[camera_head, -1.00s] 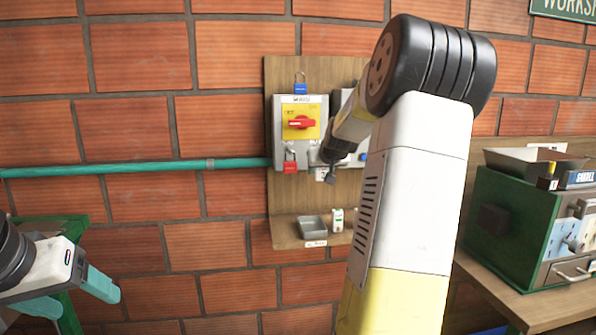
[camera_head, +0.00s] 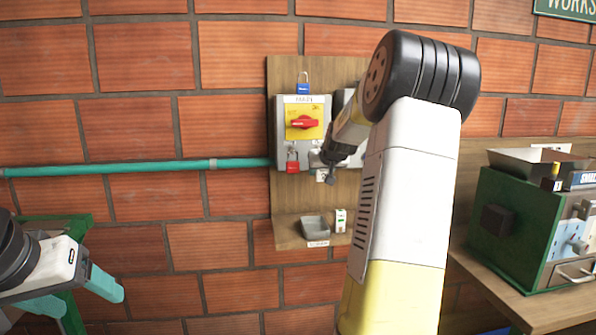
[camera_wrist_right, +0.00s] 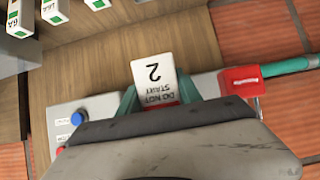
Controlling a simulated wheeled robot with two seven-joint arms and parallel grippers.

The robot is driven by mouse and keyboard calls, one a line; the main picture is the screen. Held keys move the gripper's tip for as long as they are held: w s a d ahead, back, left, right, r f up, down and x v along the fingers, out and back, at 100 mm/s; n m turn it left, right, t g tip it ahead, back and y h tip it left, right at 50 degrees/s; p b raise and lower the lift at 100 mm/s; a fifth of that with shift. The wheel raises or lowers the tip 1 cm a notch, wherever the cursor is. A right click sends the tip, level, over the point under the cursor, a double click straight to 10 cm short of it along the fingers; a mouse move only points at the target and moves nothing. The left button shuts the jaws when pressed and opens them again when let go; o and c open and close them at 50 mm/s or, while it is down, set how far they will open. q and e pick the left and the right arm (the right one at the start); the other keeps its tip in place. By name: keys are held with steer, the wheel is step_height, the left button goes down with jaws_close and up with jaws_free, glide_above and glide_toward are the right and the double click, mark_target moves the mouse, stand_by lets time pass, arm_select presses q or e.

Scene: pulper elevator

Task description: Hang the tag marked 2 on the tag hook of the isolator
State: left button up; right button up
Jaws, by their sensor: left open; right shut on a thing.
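The tag marked 2 (camera_wrist_right: 155,84) is a white card with black print, upside down in the right wrist view. My right gripper (camera_wrist_right: 158,104) is shut on it, with teal fingers on both sides. In the head view, my right gripper (camera_head: 324,168) is at the lower right of the isolator (camera_head: 303,142), a grey box with a red handle on a yellow plate. A red padlock (camera_head: 292,166) hangs at its lower edge and also shows in the wrist view (camera_wrist_right: 242,81). I cannot make out the tag hook. My left gripper (camera_head: 72,292) is open and empty at lower left.
A blue padlock (camera_head: 303,88) is above the isolator. A small grey tray (camera_head: 315,228) sits on the board's shelf. A teal pipe (camera_head: 120,168) runs left along the brick wall. A green cabinet (camera_head: 510,230) stands at right. My right forearm hides part of the board.

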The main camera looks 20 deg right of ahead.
steer(key=o, duration=1.4)
steer(key=v, duration=0.8)
steer(key=s+a+n+g+y, duration=0.1)
steer(key=s+a, duration=0.4)
steer(key=a, duration=0.3)
steer(key=s+a+n+g+y, duration=0.1)
steer(key=s+a, duration=0.3)
steer(key=a, duration=0.3)
steer(key=s+a+f+g+y, duration=0.1)
steer(key=s+a+f, duration=0.1)
steer(key=s, duration=0.5)
steer(key=s+a+f+g+y, duration=0.1)
steer(key=s+a+f, duration=0.1)
steer(key=s+a, duration=0.3)
steer(key=s+a+f+n, duration=0.1)
steer(key=s+a+f, duration=0.2)
steer(key=s, duration=0.6)
steer(key=shift+s+a+g+y, duration=0.2)
steer(key=shift+a+g+y, duration=0.2)
steer(key=shift+a, duration=0.35)
steer(key=shift+r, duration=0.1)
